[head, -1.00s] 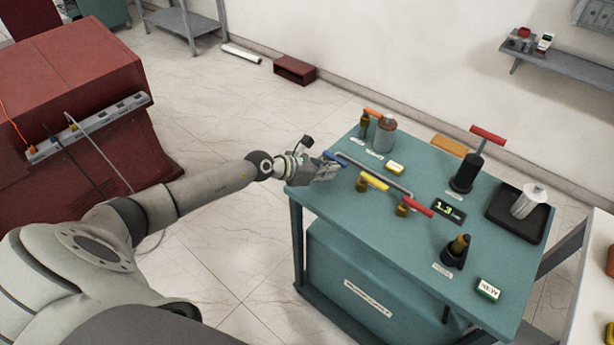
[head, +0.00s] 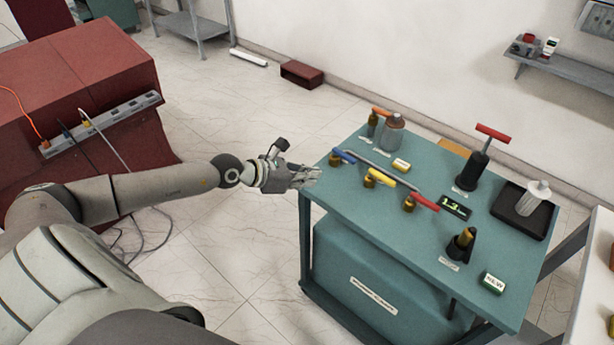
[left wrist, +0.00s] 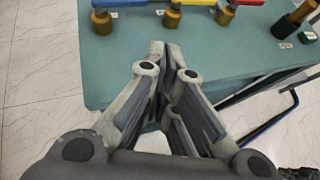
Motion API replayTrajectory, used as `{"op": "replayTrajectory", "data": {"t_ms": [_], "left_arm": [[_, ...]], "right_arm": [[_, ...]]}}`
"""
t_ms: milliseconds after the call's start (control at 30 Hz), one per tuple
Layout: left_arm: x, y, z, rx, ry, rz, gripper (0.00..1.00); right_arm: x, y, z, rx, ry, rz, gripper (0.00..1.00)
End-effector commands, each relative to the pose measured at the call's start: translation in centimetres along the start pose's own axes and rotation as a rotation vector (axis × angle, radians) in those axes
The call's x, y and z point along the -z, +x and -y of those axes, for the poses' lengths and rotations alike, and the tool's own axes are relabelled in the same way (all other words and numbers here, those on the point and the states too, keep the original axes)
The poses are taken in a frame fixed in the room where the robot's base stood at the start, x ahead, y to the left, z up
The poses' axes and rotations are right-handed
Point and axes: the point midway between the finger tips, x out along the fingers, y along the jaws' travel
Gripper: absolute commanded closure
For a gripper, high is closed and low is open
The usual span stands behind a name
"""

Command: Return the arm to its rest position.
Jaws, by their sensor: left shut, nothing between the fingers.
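My left arm (head: 150,190) reaches in from the left of the head view. Its gripper (head: 314,174) is at the left edge of the teal table, shut and empty, apart from the blue-handled fitting (head: 340,157). In the left wrist view the closed fingers (left wrist: 165,48) lie over the table's edge, with brass fittings (left wrist: 172,18) beyond them. The right gripper is not in view.
The teal table (head: 480,290) holds yellow-handled (head: 378,177) and red-handled (head: 416,201) fittings, a black post (head: 478,170), a black tray (head: 506,212) and a display (head: 455,206). A red cabinet (head: 90,70) stands left. Open floor lies between.

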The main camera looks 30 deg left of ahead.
Motion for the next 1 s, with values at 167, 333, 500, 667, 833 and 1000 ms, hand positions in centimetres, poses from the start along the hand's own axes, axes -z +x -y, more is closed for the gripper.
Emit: {"op": "replayTrajectory", "data": {"t_ms": [167,333,500,667,833,1000], "left_arm": [[0.0,-0.6,0.3,0.001,0.002,-0.001,1.0],[-0.3,-0.4,0.8,0.009,-0.024,0.02,1.0],[-4.2,0.4,5.4,0.066,-0.311,0.238,1.0],[-8.7,-1.1,7.8,0.071,-0.883,0.558,1.0],[-6.8,-3.9,6.3,-0.062,-1.551,0.791,1.0],[1.2,-6.2,7.2,-0.34,-2.202,0.868,1.0]], "right_arm": [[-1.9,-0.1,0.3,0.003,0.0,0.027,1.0],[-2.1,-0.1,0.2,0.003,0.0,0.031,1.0],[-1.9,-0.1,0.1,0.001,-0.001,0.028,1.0],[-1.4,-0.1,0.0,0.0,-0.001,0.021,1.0],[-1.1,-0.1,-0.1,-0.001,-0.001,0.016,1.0],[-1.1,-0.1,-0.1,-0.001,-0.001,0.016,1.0]]}}
